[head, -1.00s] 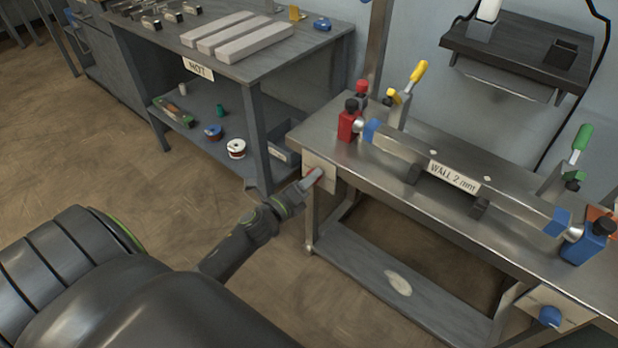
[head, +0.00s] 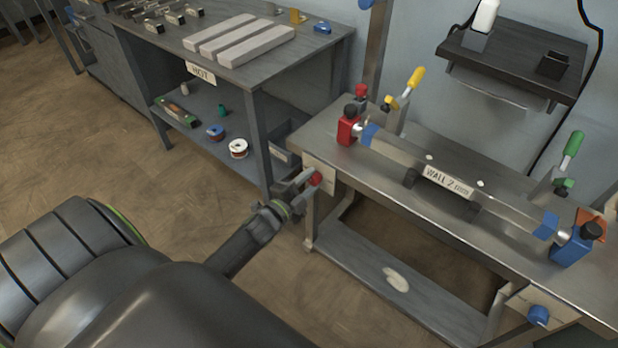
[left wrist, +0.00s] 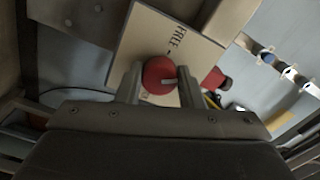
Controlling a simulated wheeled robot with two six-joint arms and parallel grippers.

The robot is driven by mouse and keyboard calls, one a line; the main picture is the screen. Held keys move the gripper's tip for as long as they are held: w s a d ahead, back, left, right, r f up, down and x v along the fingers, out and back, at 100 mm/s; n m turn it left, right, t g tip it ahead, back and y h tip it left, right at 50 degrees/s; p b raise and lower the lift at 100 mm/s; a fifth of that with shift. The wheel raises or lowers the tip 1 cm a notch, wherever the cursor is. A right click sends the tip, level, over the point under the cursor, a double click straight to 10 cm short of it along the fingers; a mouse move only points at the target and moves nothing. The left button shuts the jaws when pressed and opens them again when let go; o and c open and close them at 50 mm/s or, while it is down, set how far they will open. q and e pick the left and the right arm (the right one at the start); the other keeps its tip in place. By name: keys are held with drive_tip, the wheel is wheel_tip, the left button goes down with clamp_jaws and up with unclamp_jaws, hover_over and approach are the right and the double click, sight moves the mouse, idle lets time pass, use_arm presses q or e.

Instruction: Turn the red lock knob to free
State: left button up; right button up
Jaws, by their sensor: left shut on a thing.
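The red lock knob (head: 316,179) is on a pale plate (head: 322,170) at the left end of the metal bench. My left gripper (head: 308,186) reaches it from the front. In the left wrist view the round red knob (left wrist: 158,72) sits between the two fingers of my left gripper (left wrist: 159,82), which is shut on it. A pale pointer mark on the knob points to the right in that view. The plate (left wrist: 140,42) reads FREE above the knob; other lettering below is mostly hidden. My right gripper is not in view.
The metal bench (head: 440,240) carries a bar labelled WALL 2 mm (head: 447,180) between a red block (head: 348,130) and a blue block (head: 572,246). A blue knob (head: 538,315) is at its right front. A grey table (head: 270,75) stands behind on the left. The floor in front is clear.

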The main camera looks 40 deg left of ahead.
use_arm(q)
drive_tip(key=n+p, duration=0.2)
drive_tip(key=n, duration=0.1)
drive_tip(key=shift+r+n, duration=0.1)
drive_tip(key=shift+n, duration=0.3)
drive_tip(key=n+p, duration=0.2)
drive_tip(key=n, duration=0.1)
drive_tip(key=n+p, duration=0.2)
drive_tip(key=n, duration=0.1)
drive_tip(key=shift+d+f, duration=0.1)
drive_tip(key=shift+f, duration=0.1)
drive_tip(key=shift+n, duration=0.9)
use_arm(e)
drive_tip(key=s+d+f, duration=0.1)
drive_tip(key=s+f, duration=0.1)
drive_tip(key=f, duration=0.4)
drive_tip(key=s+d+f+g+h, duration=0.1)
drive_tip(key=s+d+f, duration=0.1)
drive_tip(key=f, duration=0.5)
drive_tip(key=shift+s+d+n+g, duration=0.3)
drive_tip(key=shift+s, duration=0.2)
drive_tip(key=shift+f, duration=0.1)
use_arm(q)
drive_tip(key=o, duration=1)
drive_tip(key=shift+s+p, duration=0.1)
drive_tip(key=shift+p, duration=0.2)
